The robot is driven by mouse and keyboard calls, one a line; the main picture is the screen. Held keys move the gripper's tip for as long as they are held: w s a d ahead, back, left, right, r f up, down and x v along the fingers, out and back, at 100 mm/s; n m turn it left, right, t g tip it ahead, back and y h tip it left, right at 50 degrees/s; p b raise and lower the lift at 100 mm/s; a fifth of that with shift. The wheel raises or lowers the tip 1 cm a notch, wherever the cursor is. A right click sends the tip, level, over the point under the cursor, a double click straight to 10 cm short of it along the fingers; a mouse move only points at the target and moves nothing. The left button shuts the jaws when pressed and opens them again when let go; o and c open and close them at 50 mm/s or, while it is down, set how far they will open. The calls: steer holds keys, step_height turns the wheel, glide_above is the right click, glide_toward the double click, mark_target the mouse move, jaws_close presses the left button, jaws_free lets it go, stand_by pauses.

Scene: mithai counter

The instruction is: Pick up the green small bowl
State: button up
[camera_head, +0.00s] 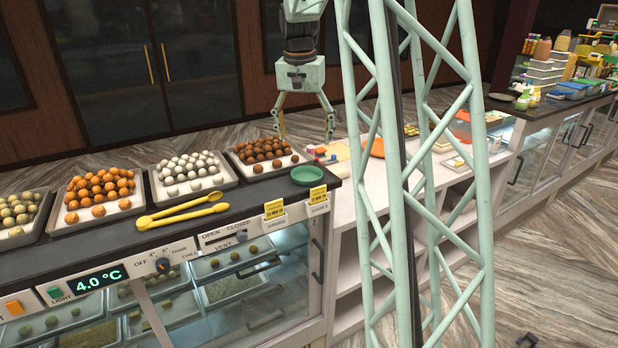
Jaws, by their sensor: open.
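The green small bowl (307,175) sits upright on the dark counter top, near its right end, just right of the tray of brown sweets. It looks empty. My gripper (305,138) hangs pointing down above and behind the bowl in the picture. Its two fingers are spread apart with nothing between them. The fingertips appear apart from the bowl; the exact height above the counter cannot be told.
Trays of brown (265,153), white (190,175) and orange sweets (98,195) line the counter. Yellow tongs (182,212) lie in front. Yellow price tags (274,209) stand at the front edge near the bowl. A pale green lattice column (480,190) blocks part of the view right.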

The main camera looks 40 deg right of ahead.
steer(key=shift+f, duration=0.1)
glide_above(307, 178)
steer(key=a, duration=0.1)
steer(key=shift+s+f, duration=0.15)
steer(key=shift+f, duration=1.95)
steer(key=shift+s+f, duration=0.1)
steer(key=shift+f, duration=1.95)
steer(key=shift+f, duration=0.1)
steer(key=shift+w+d+f+p, duration=0.1)
steer(key=shift+f+p, duration=0.1)
steer(key=shift+f, duration=0.65)
steer(key=shift+d+f+p, duration=0.15)
steer(key=shift+f+p, duration=0.1)
steer(key=shift+f, duration=0.55)
steer(key=shift+w+d+f+p, duration=0.1)
steer(key=shift+f+p, duration=0.1)
steer(key=shift+f, duration=0.65)
steer(key=shift+c, duration=0.8)
steer(key=c, duration=0.8)
